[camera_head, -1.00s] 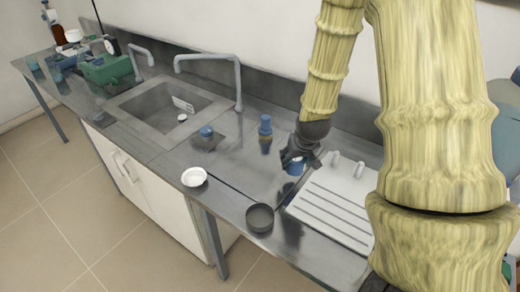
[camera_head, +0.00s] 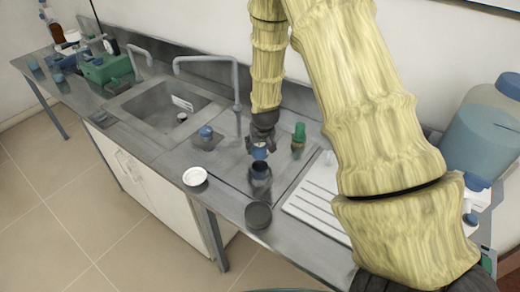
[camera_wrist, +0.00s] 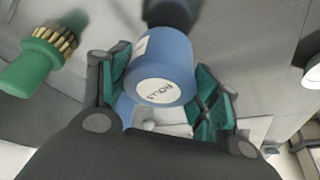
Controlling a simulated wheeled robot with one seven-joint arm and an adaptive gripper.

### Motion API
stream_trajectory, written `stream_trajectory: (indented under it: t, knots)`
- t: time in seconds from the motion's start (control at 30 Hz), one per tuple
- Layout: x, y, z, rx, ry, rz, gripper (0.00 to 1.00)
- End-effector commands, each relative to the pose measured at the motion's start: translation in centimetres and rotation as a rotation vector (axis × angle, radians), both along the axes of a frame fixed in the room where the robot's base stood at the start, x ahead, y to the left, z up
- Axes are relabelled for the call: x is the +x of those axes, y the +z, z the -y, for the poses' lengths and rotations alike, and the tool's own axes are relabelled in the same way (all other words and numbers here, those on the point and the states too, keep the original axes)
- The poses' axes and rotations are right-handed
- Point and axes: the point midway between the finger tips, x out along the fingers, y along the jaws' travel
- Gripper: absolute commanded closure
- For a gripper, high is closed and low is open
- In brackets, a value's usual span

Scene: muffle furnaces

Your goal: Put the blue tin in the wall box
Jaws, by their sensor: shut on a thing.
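My gripper (camera_head: 262,138) is shut on a blue tin (camera_wrist: 165,60) with a round white label, held upright between the teal finger pads in the wrist view. In the head view the tin (camera_head: 259,152) hangs over the steel counter, behind the dark round dish. I cannot make out a wall box in either view.
A green-topped piece with brass pins (camera_head: 298,133) stands just right of my gripper. Around lie a blue-topped jar (camera_head: 205,132), white bowl (camera_head: 195,176), dark dish (camera_head: 258,216) and white draining board (camera_head: 318,210). A tall tap (camera_head: 236,85) stands left. A large container (camera_head: 483,140) is right.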

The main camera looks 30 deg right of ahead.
Motion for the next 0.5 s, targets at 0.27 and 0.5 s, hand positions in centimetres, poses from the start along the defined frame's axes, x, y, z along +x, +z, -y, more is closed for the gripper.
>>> stream_trajectory:
  t: [0.27,0.5]
  knots:
    - [-0.1,-2.2,0.0,0.001,0.0,-0.002,0.64]
    - [-0.1,-2.9,0.0,0.001,0.0,0.0,0.64]
